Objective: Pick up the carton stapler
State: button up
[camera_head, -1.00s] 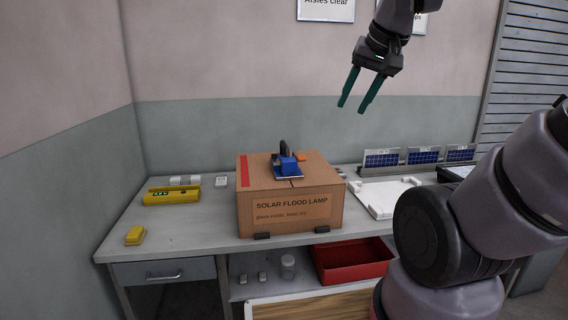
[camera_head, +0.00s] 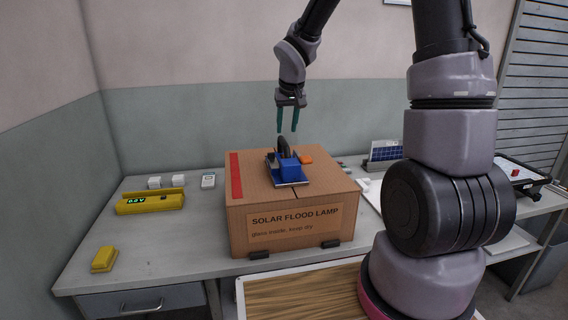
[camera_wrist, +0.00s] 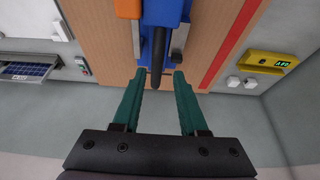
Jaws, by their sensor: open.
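The carton stapler (camera_head: 288,168) is a blue tool with a dark upright handle and a flat base. It stands on top of a closed cardboard box (camera_head: 292,221) labelled "SOLAR FLOOD LAMP". My gripper (camera_head: 287,131) is open and empty, with its green fingers pointing down just above and behind the stapler's handle. In the wrist view the stapler (camera_wrist: 167,14) is at the top centre, and its dark handle reaches down toward the space between my fingertips (camera_wrist: 158,75). I cannot tell whether the handle is between the fingers.
An orange piece (camera_head: 306,159) lies beside the stapler on the box. A yellow meter (camera_head: 150,201) and a yellow block (camera_head: 103,259) are on the left of the workbench (camera_head: 190,240). Small white blocks (camera_head: 166,181) stand behind. A solar panel (camera_head: 386,150) is at the right.

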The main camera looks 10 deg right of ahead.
aim_at(286, 144)
jog(key=x, duration=0.4)
jog(key=shift+f, duration=0.2)
jog(key=x, duration=0.5)
jog(key=shift+s+d+f, duration=0.1)
jog(key=shift+s+d, duration=0.05)
jog(key=shift+d, duration=0.05)
grip_shut()
dwell(1.0)
